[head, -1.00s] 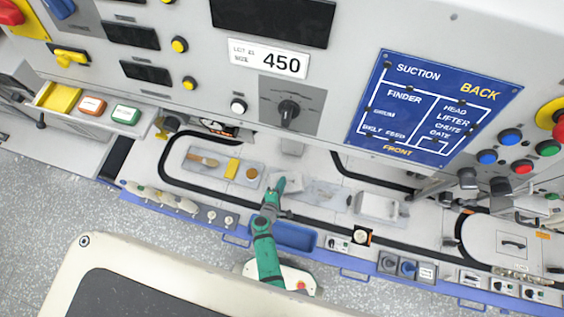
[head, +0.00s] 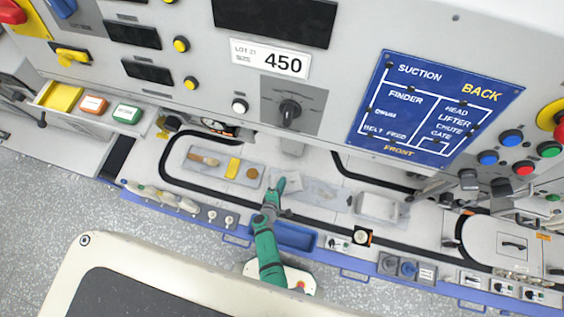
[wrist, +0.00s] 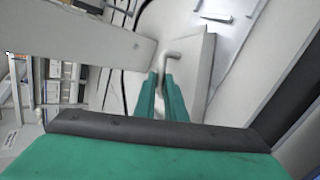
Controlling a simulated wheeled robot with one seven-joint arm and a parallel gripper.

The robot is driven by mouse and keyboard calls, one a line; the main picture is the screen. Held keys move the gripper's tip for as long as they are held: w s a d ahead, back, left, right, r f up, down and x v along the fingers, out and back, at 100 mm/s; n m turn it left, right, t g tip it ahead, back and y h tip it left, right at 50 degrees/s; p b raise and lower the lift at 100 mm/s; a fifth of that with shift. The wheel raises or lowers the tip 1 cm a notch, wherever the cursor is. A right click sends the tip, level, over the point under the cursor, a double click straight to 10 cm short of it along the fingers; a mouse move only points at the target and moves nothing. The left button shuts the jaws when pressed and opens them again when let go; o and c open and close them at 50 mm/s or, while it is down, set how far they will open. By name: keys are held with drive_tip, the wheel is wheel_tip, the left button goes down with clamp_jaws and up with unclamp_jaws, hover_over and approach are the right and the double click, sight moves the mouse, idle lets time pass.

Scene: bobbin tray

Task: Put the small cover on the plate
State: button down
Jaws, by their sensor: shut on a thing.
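My gripper (head: 279,185) is low over the left end of a grey plate (head: 325,194) on the bench. In the wrist view its two green fingers (wrist: 162,88) are shut on a bent grey handle (wrist: 170,56). The handle appears to belong to the small pale cover (wrist: 198,72), which also shows beside my gripper in the head view (head: 292,178). The fingers hide part of the handle. I cannot tell whether the cover touches the plate.
A grey tray (head: 218,172) with a brush, a yellow block and a brown disc lies to the left. A pale box-shaped cover (head: 380,206) stands to the right. A blue bin (head: 294,236) is at the front edge. The control panel rises behind.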

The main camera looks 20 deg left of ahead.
drive_tip(key=c, duration=1.8)
unclamp_jaws()
drive_tip(key=s+d+r+m+g+y, duration=0.15)
drive_tip(key=s+r+m, duration=0.25)
drive_tip(key=s+r, duration=0.5)
drive_tip(key=s+d+r+m, duration=0.35)
drive_tip(key=s+r, duration=0.25)
drive_tip(key=s, duration=0.6)
drive_tip(key=d+r+m+t, duration=0.1)
drive_tip(key=r+m, duration=0.3)
drive_tip(key=r, duration=0.7)
drive_tip(key=s+d+r+m+t, duration=0.1)
drive_tip(key=r+m, duration=0.3)
drive_tip(key=r, duration=0.7)
drive_tip(key=s+d+r+m+t, duration=0.1)
drive_tip(key=d+r+m+t, duration=0.2)
drive_tip(key=r, duration=0.8)
drive_tip(key=shift+s+d+m+h, duration=0.1)
drive_tip(key=shift+d+m+h, duration=0.2)
drive_tip(key=shift+m, duration=0.55)
drive_tip(key=shift+f, duration=0.1)
